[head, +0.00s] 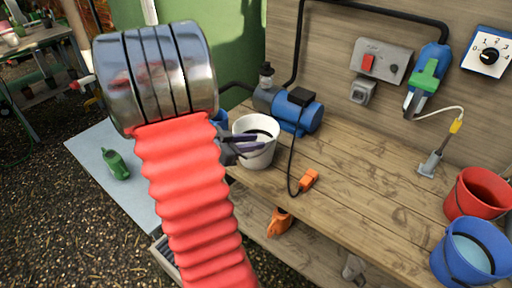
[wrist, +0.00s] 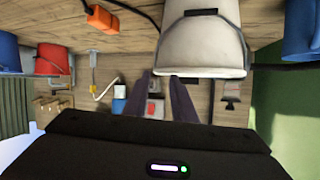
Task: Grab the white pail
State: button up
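The white pail (head: 262,160) stands upright on the wooden bench, near its left end, in the head view. In the wrist view, which looks upside down, the pail (wrist: 200,42) fills the upper middle with its rim downward. My gripper (head: 255,144) is at the pail's left front side, near the rim. Its two dark purple fingers are apart with a gap between them, and they also show in the wrist view (wrist: 161,76). One fingertip overlaps the pail's rim there; I cannot tell whether it touches. My arm hides the area left of the pail.
A blue pump (head: 297,112) stands right behind the pail. An orange plug (head: 309,180) on a black cable lies to its right. A red bucket (head: 480,193) and a blue bucket (head: 468,255) stand at the bench's right end. The bench middle is clear.

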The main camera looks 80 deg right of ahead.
jog(key=shift+x, duration=2.45)
jog(key=shift+a, duration=0.1)
jog(key=shift+c, duration=0.7)
grip_shut()
jog(key=shift+f, duration=0.1)
